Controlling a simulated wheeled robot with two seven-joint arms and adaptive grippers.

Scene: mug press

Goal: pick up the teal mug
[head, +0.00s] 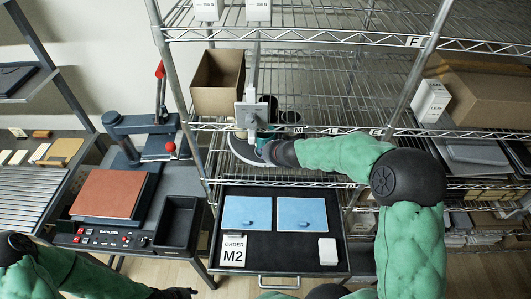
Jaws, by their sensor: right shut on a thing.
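The teal mug (261,142) stands at the front of the wire shelf, mostly hidden by my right gripper and a grey upright piece. My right gripper (267,152) reaches in from the right and is shut on it. I cannot tell whether the mug is still resting on its support. My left gripper (178,293) is low at the bottom left, far from the mug; its fingers are too small and dark to read.
Dark mugs (268,104) stand just behind on the shelf, beside an open cardboard box (217,82). Below is a drawer (262,255) with two blue pads (247,213) and an order M2 card (233,250). A heat press (108,194) stands at left.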

